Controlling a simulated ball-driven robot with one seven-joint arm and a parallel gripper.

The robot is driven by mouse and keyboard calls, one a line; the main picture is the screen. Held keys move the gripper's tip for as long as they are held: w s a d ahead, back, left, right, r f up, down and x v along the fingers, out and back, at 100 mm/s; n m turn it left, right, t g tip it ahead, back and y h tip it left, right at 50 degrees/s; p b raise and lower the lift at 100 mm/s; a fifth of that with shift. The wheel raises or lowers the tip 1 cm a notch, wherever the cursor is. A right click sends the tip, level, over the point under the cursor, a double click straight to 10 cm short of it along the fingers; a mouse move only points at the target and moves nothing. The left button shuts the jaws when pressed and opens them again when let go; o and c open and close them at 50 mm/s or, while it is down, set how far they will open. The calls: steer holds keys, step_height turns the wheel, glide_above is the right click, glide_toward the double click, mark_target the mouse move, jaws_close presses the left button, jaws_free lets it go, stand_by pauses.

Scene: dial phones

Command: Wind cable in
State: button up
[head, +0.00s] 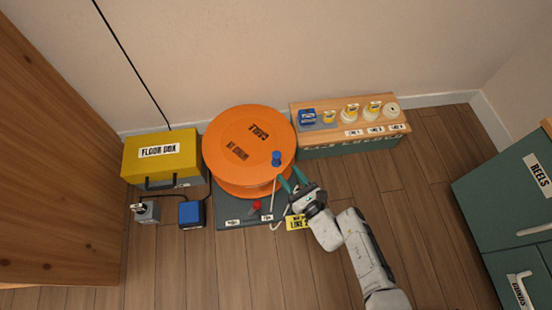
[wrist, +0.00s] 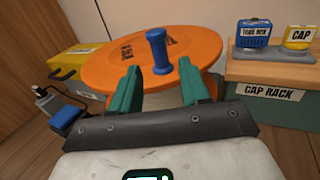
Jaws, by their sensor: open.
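The orange cable drum (head: 235,140) lies flat on a dark grey base (head: 235,213) in the middle of the head view. A blue crank knob (head: 276,157) stands upright near the drum's right edge. It also shows in the wrist view (wrist: 158,52), beyond and between my fingertips. My gripper (head: 289,183) is open and empty, with its green fingers pointing at the knob from the front right; its fingertips also show in the wrist view (wrist: 160,80). A pale cable (head: 275,205) runs down over the base's right end, partly hidden by my gripper.
A yellow floor box (head: 159,155) stands left of the drum, with a blue block (head: 190,213) and a grey socket (head: 147,212) in front. The cap rack (head: 350,142) carries several caps at back right. A green cabinet (head: 510,190) is at far right. The floor between is clear.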

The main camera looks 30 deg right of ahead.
mark_target(278, 161)
steer(key=w+b, duration=0.1)
steer(key=w, duration=0.4)
steer(key=w+a+b, duration=0.1)
steer(key=w, duration=0.2)
steer(key=shift+b, duration=0.3)
steer(key=shift+s, duration=0.1)
steer(key=shift+c, duration=0.4)
jaws_close()
